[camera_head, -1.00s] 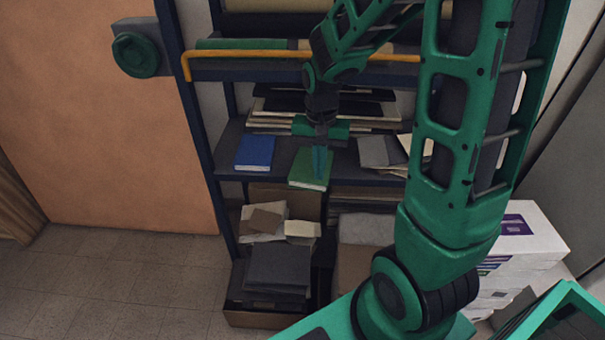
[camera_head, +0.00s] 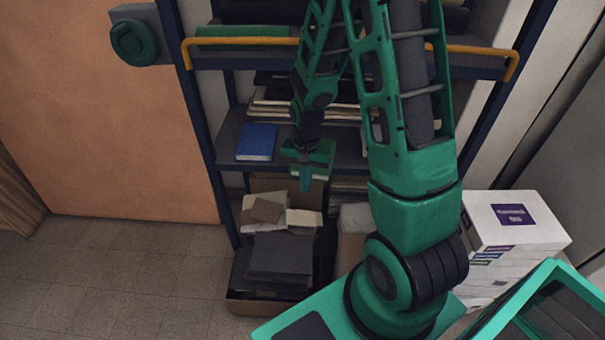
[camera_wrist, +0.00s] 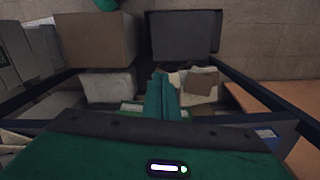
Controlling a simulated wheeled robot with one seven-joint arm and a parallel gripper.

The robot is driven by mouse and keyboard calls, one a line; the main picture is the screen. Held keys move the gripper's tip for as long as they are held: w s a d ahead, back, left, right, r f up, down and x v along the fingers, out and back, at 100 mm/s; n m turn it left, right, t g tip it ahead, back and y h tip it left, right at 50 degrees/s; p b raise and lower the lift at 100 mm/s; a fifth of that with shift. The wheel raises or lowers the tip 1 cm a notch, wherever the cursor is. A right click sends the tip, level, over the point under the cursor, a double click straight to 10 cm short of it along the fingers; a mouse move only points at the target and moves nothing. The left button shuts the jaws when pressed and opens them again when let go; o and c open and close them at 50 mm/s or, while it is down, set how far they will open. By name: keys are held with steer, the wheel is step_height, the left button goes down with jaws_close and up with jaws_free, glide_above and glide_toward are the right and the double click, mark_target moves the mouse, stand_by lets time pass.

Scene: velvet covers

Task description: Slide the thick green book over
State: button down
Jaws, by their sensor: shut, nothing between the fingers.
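The thick green book lies on the middle shelf (camera_head: 348,155) and is mostly hidden behind my gripper (camera_head: 305,188) in the head view. In the wrist view a green cover with a pale edge, the green book (camera_wrist: 130,107), shows beside the fingers, the rest hidden behind them. My gripper (camera_wrist: 162,80) is shut and empty, its fingers pointing down in front of the shelf's front edge. I cannot tell whether the fingers touch the book.
A blue book (camera_head: 256,142) lies left on the same shelf, with stacked papers (camera_head: 270,111) behind. A yellow rail (camera_head: 240,41) crosses above. Below are a dark box (camera_head: 280,257) and pale packets (camera_head: 303,219). White boxes (camera_head: 510,235) stand at the right.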

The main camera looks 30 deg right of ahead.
steer(key=shift+w+d+r, duration=0.15)
steer(key=shift+w+d, duration=1.25)
steer(key=shift+w+d, duration=1)
steer(key=shift+s+a, duration=0.1)
steer(key=shift+a, duration=0.05)
